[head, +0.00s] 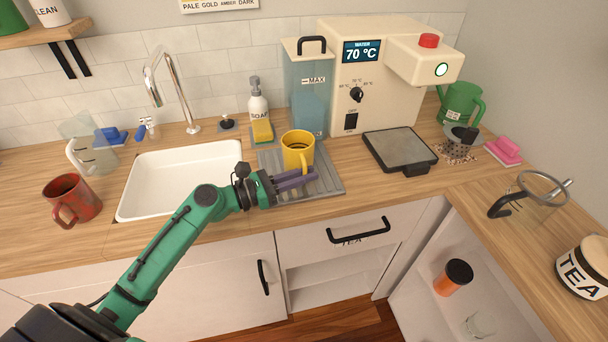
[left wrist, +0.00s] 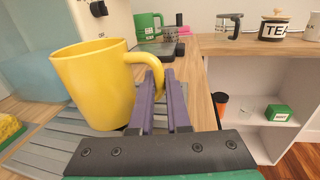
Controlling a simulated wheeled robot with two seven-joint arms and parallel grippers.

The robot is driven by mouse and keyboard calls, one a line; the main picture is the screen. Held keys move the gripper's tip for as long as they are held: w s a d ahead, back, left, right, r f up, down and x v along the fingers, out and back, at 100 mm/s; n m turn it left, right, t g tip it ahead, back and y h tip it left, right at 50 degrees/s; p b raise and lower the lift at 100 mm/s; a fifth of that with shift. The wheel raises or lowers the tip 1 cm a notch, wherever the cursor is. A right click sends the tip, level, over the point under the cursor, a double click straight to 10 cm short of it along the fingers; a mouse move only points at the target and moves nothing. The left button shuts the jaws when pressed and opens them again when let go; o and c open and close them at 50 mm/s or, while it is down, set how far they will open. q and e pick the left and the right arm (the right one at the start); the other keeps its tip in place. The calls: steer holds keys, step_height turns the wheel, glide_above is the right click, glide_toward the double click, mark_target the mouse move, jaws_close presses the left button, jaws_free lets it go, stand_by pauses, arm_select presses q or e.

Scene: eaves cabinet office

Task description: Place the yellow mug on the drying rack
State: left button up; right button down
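The yellow mug (head: 297,147) is upright over the back middle of the grey ribbed drying rack (head: 330,185), right of the sink. Whether its base touches the ribs or hovers just above, I cannot tell. My left gripper (head: 312,174) is at the mug's front side, low over the rack. In the left wrist view the mug (left wrist: 92,85) fills the left, and its handle runs between the two purple fingers (left wrist: 162,85), which are close together on it. The rack (left wrist: 50,145) shows beneath the mug there. My right gripper is out of view.
The white sink (head: 180,180) lies to the left, with a red mug (head: 72,198) beyond it. A soap bottle (head: 257,100) and yellow sponge (head: 262,131) stand behind the rack. The water dispenser (head: 375,75) and black scale (head: 399,150) are close on the right.

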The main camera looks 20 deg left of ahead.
arm_select(q)
steer(key=o, duration=0.3)
steer(key=shift+o, duration=0.2)
steer(key=shift+s, duration=0.1)
steer(key=shift+r, duration=0.15)
steer(key=shift+s+a, duration=0.2)
steer(key=shift+a, duration=0.1)
steer(key=b+v, duration=0.2)
steer(key=v, duration=0.9)
steer(key=shift+s+a, duration=0.1)
steer(key=shift+a, duration=0.05)
